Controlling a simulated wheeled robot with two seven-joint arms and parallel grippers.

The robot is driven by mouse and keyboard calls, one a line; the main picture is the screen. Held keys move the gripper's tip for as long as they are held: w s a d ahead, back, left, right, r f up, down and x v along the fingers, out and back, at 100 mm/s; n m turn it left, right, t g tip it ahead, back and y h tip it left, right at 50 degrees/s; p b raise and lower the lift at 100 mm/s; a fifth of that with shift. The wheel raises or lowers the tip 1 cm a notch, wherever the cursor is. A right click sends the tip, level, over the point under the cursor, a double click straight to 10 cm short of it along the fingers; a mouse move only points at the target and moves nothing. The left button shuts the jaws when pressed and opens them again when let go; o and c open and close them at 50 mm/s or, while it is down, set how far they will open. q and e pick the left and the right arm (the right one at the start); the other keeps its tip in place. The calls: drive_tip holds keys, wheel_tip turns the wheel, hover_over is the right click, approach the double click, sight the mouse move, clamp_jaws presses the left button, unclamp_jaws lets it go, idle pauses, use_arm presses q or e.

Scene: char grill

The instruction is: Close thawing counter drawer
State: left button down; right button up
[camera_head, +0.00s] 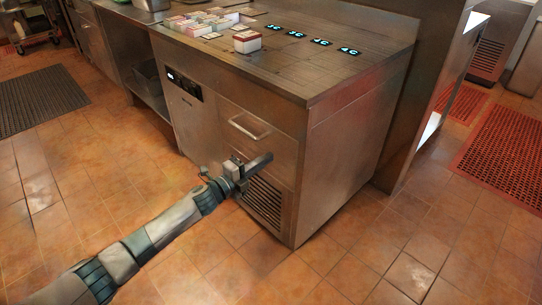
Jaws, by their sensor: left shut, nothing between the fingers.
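The thawing counter (345,145) is a stainless steel unit in the middle of the head view. Its drawer (257,134) is on the front face and has a light bar handle (249,127). The drawer front looks about level with the rest of the face; I cannot tell whether a small gap remains. My left gripper (262,161) is shut and empty, in front of the counter below the handle, near the vent grille (264,204). It is apart from the handle; whether it touches the front is unclear. My right gripper is not in view.
Several small boxes and a red-and-white box (247,41) stand on the counter top, beside several glowing temperature displays (296,34). A dark mat (42,91) lies at left, a red mat (506,152) at right. The tiled floor in front is clear.

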use_arm(q)
drive_tip(key=v, duration=0.7)
drive_tip(key=shift+s+a, duration=0.2)
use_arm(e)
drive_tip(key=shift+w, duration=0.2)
use_arm(q)
drive_tip(key=shift+f, duration=0.25)
